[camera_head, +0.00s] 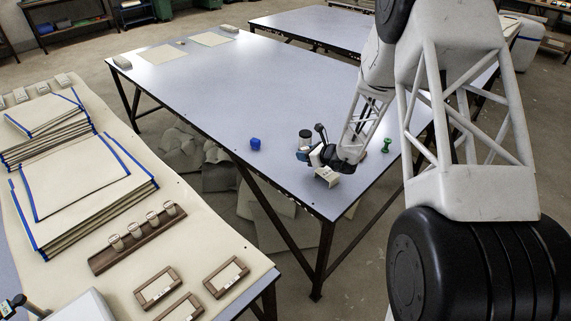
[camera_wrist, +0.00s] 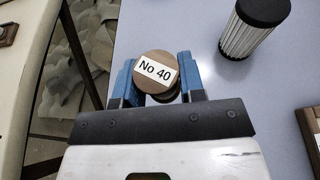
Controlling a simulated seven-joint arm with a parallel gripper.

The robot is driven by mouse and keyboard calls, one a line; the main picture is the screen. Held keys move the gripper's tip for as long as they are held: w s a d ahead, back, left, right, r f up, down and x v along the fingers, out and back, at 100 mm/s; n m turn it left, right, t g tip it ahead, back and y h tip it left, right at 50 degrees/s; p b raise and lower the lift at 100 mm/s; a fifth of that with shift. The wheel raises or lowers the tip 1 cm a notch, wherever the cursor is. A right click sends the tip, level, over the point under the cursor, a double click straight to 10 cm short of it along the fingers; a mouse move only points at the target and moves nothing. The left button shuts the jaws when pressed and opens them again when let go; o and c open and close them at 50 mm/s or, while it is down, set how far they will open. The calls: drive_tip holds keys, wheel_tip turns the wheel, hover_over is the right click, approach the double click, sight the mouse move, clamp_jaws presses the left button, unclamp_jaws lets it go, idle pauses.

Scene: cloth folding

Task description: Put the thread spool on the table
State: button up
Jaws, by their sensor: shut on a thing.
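The thread spool (camera_wrist: 152,69) shows in the wrist view as a round brown top with a white label reading "No 40". My gripper (camera_wrist: 157,80) has its blue fingers on both sides of it and is shut on it. Under the spool is the blue-grey table (camera_wrist: 210,90), near its edge. Whether the spool touches the tabletop cannot be told. In the head view my gripper (camera_head: 304,155) is low over the near end of the table (camera_head: 215,95); the spool is hard to make out there.
A black-capped ribbed cylinder (camera_wrist: 247,30) stands close by on the table. A blue object (camera_head: 255,144) and a green object (camera_head: 386,145) are also on it. On the left table are folded cloths (camera_head: 75,180), a wooden rack (camera_head: 105,260) with several spools, and wooden frames (camera_head: 158,288).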

drive_tip(key=s+a+n+g+y, duration=0.1)
drive_tip(key=s+g, duration=0.1)
drive_tip(key=s, duration=0.1)
drive_tip(key=s+a+f+n+g+y, duration=0.1)
drive_tip(key=s+n+g, duration=0.1)
drive_tip(key=s, duration=0.1)
drive_tip(key=s+a+f+n+g, duration=0.1)
drive_tip(key=s+a+n, duration=0.1)
drive_tip(key=s, duration=0.2)
drive_tip(key=shift+s+a+g+y, duration=0.1)
drive_tip(key=shift+g+y, duration=0.3)
hover_over(286, 163)
drive_tip(key=s, duration=0.2)
drive_tip(key=shift+w+f, duration=0.1)
drive_tip(key=shift+f, duration=0.55)
drive_tip(key=shift+w+f, duration=0.1)
drive_tip(key=shift+w, duration=0.7)
drive_tip(key=shift+f, duration=1.5)
drive_tip(key=shift+f, duration=0.2)
drive_tip(key=o, duration=0.9)
